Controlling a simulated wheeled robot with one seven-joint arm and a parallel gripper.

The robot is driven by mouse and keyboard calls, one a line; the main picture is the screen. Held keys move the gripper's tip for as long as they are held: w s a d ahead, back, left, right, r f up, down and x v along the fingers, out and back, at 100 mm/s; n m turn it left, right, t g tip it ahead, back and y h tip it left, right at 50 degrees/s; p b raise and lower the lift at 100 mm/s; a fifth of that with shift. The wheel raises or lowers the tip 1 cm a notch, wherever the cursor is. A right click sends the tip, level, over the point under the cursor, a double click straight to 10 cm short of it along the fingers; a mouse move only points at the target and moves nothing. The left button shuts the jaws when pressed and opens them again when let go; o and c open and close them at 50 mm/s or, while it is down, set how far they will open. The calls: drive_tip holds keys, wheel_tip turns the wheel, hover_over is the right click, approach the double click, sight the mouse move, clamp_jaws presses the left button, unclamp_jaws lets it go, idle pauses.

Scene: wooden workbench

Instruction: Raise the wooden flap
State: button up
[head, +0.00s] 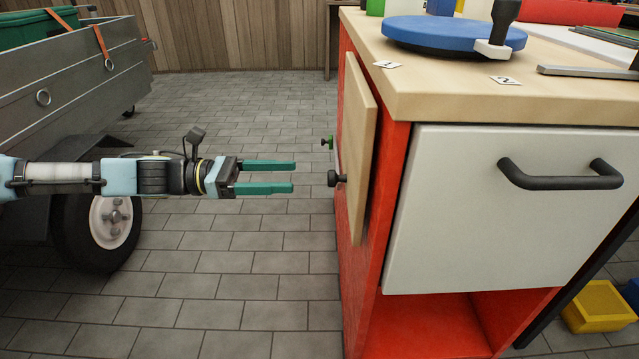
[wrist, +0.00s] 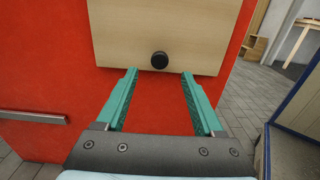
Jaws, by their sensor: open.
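The wooden flap (head: 357,150) is a pale panel on the red left side of the workbench. It hangs down, close to the red side, and carries a round black knob (head: 337,179). In the wrist view the flap (wrist: 130,35) is at the top, and its knob (wrist: 159,60) sits near its lower edge, ahead of the gap between my fingers. My gripper (head: 293,176) has green fingers, is open and empty, and points right at the knob from the left, a short gap away. The wrist view also shows my gripper (wrist: 160,84).
The workbench (head: 500,95) has a white door (head: 500,220) with a black handle, and a blue disc (head: 440,35) on top. A small green knob (head: 327,143) shows beyond the flap. A grey trailer (head: 70,75) stands at left. Paved floor (head: 270,260) between is clear.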

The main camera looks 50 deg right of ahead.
drive_tip(key=b+x, duration=0.1)
drive_tip(key=x, duration=0.6)
drive_tip(key=shift+b, duration=0.4)
drive_tip(key=shift+c, duration=0.2)
clamp_jaws()
idle(0.7)
